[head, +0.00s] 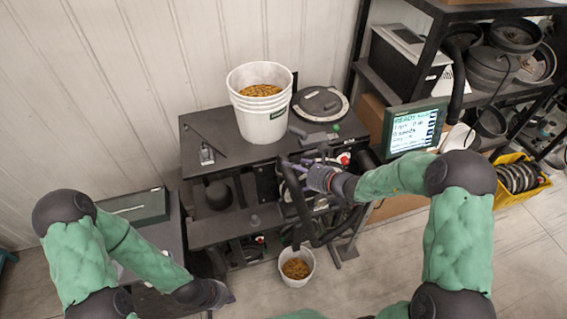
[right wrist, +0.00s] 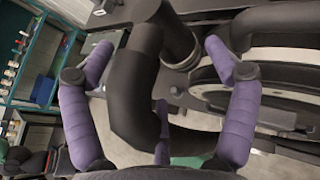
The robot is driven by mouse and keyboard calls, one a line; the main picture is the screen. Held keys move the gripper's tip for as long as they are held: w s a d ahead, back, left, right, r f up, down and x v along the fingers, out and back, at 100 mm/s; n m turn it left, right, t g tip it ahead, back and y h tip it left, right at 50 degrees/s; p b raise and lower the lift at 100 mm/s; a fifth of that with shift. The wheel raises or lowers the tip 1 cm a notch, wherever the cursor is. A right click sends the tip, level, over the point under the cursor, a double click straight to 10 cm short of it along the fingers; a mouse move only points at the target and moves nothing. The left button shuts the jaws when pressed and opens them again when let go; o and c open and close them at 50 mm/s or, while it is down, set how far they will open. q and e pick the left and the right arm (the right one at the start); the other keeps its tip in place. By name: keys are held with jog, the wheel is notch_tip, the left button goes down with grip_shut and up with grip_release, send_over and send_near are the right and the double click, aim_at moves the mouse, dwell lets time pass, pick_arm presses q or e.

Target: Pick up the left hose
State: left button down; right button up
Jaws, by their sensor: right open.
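The seed meter machine (head: 262,190) stands against the wall, with black hoses at its front right. The left hose (head: 298,207) curves down beside my right gripper (head: 303,172). In the right wrist view, a thick bent black hose (right wrist: 135,95) lies between the spread purple fingers of the right gripper (right wrist: 160,50), apart from the right finger. The fingers are open and do not clamp it. Which hose this is cannot be told for certain. My left gripper (head: 221,294) hangs low at the left, away from the hoses; its fingers are mostly hidden.
A white bucket of seed (head: 262,122) stands on the machine top, and a small bucket (head: 297,268) is on the floor below the hoses. A monitor (head: 414,128) and a loaded black shelf (head: 440,50) are at the right. Floor is open at the right front.

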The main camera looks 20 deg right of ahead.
jog(key=shift+p+x, duration=0.8)
jog(key=shift+x, duration=1.85)
jog(key=shift+w+d, duration=0.1)
jog(key=shift+d, duration=0.05)
jog(key=c, duration=1.2)
